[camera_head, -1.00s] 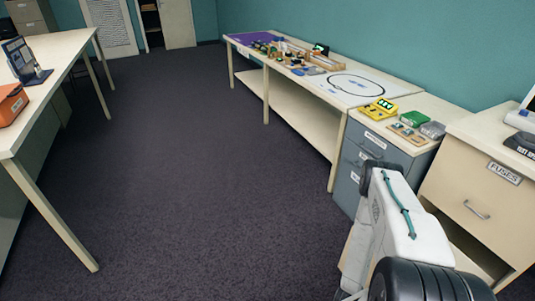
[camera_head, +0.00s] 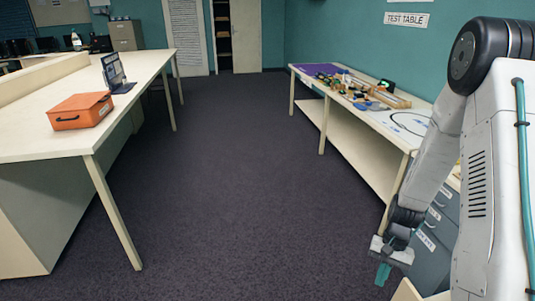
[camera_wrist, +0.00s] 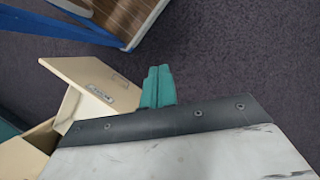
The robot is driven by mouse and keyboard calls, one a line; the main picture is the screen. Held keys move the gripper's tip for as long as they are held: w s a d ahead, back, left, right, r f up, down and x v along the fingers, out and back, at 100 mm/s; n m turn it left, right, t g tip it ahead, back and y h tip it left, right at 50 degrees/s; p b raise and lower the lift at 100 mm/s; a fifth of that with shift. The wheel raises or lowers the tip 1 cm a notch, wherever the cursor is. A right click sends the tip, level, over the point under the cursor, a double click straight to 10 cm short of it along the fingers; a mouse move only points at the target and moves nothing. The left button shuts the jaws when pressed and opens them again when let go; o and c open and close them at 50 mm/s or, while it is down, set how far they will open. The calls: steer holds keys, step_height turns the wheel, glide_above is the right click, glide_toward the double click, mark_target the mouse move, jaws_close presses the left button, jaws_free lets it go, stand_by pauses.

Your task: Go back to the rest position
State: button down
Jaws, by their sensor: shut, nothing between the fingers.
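My arm is folded at the right of the head view. My gripper (camera_head: 383,274) hangs fingers down beside the grey drawer cabinet (camera_head: 434,236), above the dark carpet. In the wrist view its teal fingers (camera_wrist: 158,86) are together with nothing between them. They point at the floor and touch nothing that I can see.
A long cream table (camera_head: 135,75) with an orange box (camera_head: 80,111) stands at left. The test table (camera_head: 345,128) with several parts stands along the right wall. Carpet (camera_head: 225,190) between them is clear. A cream labelled panel (camera_wrist: 92,82) shows near the fingers in the wrist view.

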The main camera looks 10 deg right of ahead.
steer(key=s+a+r+n+t+h, duration=0.1)
steer(key=s+a+r, duration=0.3)
steer(key=r, duration=0.8)
steer(key=s+a+r+n+t+h, duration=0.1)
steer(key=s+a+r+n, duration=0.3)
steer(key=r, duration=0.8)
steer(key=s+a+r+n+t+h, duration=0.1)
steer(key=s+r, duration=0.5)
steer(key=r, duration=0.6)
steer(key=a+n+t, duration=0.1)
steer(key=a+t, duration=0.1)
steer(key=a, duration=0.1)
steer(key=shift+s+a+r+n, duration=0.2)
steer(key=shift+s+r+n, duration=0.15)
steer(key=shift+r+n, duration=0.05)
